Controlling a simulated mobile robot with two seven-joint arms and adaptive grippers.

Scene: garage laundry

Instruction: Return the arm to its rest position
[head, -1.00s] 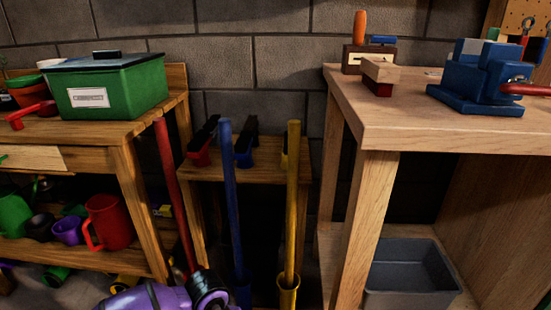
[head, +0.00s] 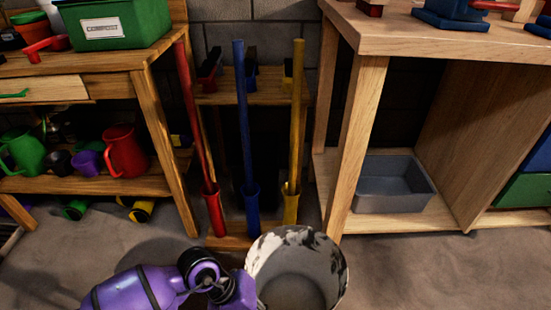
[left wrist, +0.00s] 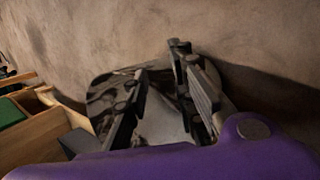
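My left arm (head: 150,290), purple with black joints, comes in low at the bottom of the head view, beside the left of a bucket. Its fingers do not show there. In the left wrist view my left gripper (left wrist: 160,68) has its two dark fingers spread apart with nothing between them. Behind the fingers is the grey-white bucket with dark blotches (left wrist: 102,88), which also shows in the head view (head: 333,262). The bucket stands on the floor and its visible inside looks empty. My right gripper is in neither view.
Red (head: 187,110), blue (head: 242,130) and yellow (head: 297,120) poles stand in matching holders. A wooden bench (head: 163,150) with cups and a green compost box (head: 115,22) is left. A workbench (head: 355,150) with a grey bin (head: 390,190) is right. Floor at lower right is clear.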

